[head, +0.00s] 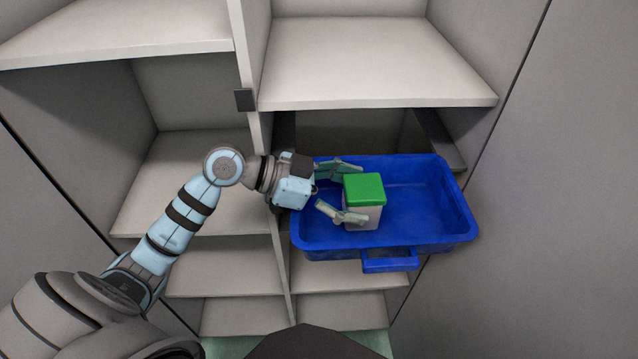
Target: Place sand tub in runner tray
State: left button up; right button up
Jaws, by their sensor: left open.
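The sand tub (366,212), a small pale box with a green lid, stands upright inside the blue runner tray (440,242), towards its left side. The tray is pulled out from the cabinet and has a handle at its front. My left gripper (342,193) reaches over the tray's left rim from the left. Its fingers are open, one behind and one in front of the tub's left side. I cannot tell whether either finger touches the tub. My right gripper is not in view.
Pale cabinet shelves (380,62) lie above and behind the tray, and more shelves are to the left and below. An upright divider (247,75) stands left of the tray. The right part of the tray is empty.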

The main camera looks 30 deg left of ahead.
pick_arm(q)
jog(key=v, duration=0.6)
jog(key=shift+s+a+f, duration=0.1)
jog(key=shift+s+a, duration=0.15)
jog(key=shift+a, duration=0.05)
jog(key=a+r+p, duration=0.1)
jog(key=p, duration=0.1)
jog(key=s+a+r+p, duration=0.1)
jog(key=p, duration=0.1)
jog(key=shift+s+a+r+p, duration=0.15)
jog(key=shift+s+p, duration=0.1)
jog(key=shift+p, duration=0.15)
jog(key=shift+a, duration=0.1)
jog(key=shift+f, duration=0.3)
